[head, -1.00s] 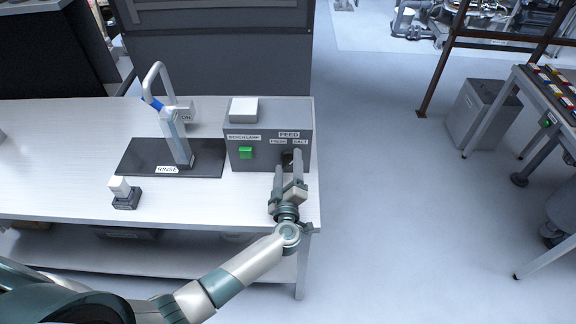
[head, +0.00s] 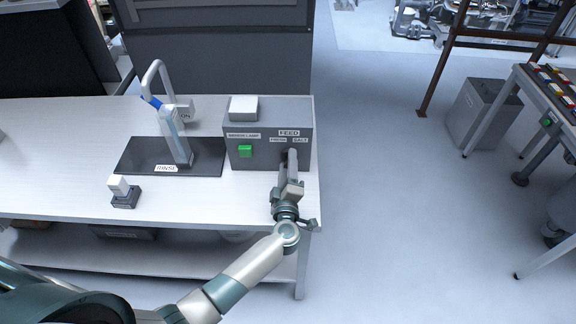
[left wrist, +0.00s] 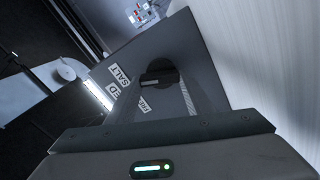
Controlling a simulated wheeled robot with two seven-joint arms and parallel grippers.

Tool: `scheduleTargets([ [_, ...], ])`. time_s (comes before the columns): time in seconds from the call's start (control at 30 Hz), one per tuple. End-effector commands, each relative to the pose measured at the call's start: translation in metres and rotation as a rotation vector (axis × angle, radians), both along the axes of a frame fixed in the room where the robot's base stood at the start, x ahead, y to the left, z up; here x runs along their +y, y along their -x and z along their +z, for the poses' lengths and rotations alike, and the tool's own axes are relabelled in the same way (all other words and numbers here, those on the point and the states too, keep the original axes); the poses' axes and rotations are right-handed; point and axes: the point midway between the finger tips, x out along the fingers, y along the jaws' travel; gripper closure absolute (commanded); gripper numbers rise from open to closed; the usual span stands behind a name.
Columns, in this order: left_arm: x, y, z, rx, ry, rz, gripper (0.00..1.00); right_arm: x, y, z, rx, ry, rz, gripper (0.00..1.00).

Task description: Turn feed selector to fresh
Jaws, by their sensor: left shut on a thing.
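The feed selector is a dark round knob (left wrist: 158,75) on the front of a grey control box (head: 268,128). In the left wrist view the FEED, SALT and FRESH labels are beside it, FRESH partly covered. In the head view the FEED label (head: 289,133) is above FRESH (head: 278,140) and SALT (head: 300,140), and my fingers hide the knob. My left gripper (head: 292,158) reaches the box's right front and is shut on the knob. I cannot tell for sure which label the knob points to. My right gripper is not in view.
A green button (head: 245,151) is left of the selector on the same box. A black mat (head: 135,160) with a RINSE label and a tap-like fixture (head: 176,140) stands to the left. A small grey-white block (head: 123,192) sits near the table's front edge.

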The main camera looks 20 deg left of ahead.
Motion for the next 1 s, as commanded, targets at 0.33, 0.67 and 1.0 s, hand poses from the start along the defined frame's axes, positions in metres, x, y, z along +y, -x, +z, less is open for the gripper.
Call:
scheduleTargets([
  [0.33,0.001,0.001,-0.005,-0.084,0.304,0.003,0.76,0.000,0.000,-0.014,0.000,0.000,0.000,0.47],
  [0.67,0.002,0.002,-0.007,-0.171,0.603,0.003,0.76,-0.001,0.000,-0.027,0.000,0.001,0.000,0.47],
  [1.0,0.002,0.001,-0.008,-0.246,0.864,0.003,0.76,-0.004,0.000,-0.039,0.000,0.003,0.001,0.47],
])
